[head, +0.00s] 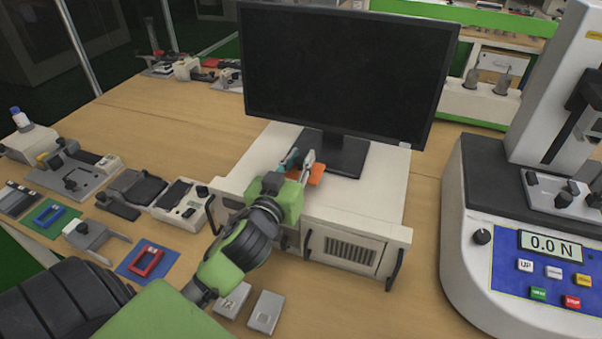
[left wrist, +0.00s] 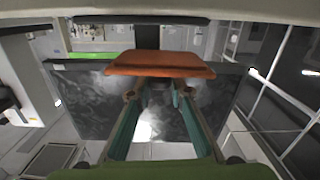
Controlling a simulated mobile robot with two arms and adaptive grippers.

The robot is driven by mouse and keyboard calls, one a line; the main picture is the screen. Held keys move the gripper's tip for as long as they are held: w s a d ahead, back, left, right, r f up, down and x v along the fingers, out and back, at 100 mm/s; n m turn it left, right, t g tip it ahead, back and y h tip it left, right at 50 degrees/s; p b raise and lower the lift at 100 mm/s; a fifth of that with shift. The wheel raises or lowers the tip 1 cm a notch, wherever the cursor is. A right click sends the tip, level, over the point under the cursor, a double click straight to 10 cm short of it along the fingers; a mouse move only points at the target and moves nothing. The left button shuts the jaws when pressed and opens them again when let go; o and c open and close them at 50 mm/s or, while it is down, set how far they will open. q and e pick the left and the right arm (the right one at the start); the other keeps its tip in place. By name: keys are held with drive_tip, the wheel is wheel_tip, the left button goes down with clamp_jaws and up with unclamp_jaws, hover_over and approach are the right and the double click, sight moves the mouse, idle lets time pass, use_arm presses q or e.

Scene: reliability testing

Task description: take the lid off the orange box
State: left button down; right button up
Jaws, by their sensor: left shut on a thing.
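An orange piece (head: 316,173) shows at the fingertips of my left gripper (head: 297,163), over the white instrument case in front of the monitor. In the left wrist view the orange piece (left wrist: 160,64) is wide and flat with a rim, and looks like the lid. The teal fingers of my left gripper (left wrist: 154,96) reach up to its lower edge, one on each side, and are shut on it. The gripper hides part of the piece in the head view. I cannot make out a separate orange box body. My right gripper is not in view.
A black monitor (head: 345,75) stands on the white instrument case (head: 390,215), close behind the gripper. A force tester (head: 475,262) reading 0.0 N stands at the right. Several small fixtures and a red frame (head: 146,263) lie on the left. Bare wood table (head: 160,125) shows behind them.

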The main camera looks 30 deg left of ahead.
use_arm(q)
drive_tip(key=shift+w+f, duration=0.25)
drive_tip(key=shift+w+a+f, duration=0.1)
drive_tip(key=shift+f, duration=1.6)
drive_tip(key=c, duration=1.9)
unclamp_jaws()
drive_tip(key=shift+f, duration=0.1)
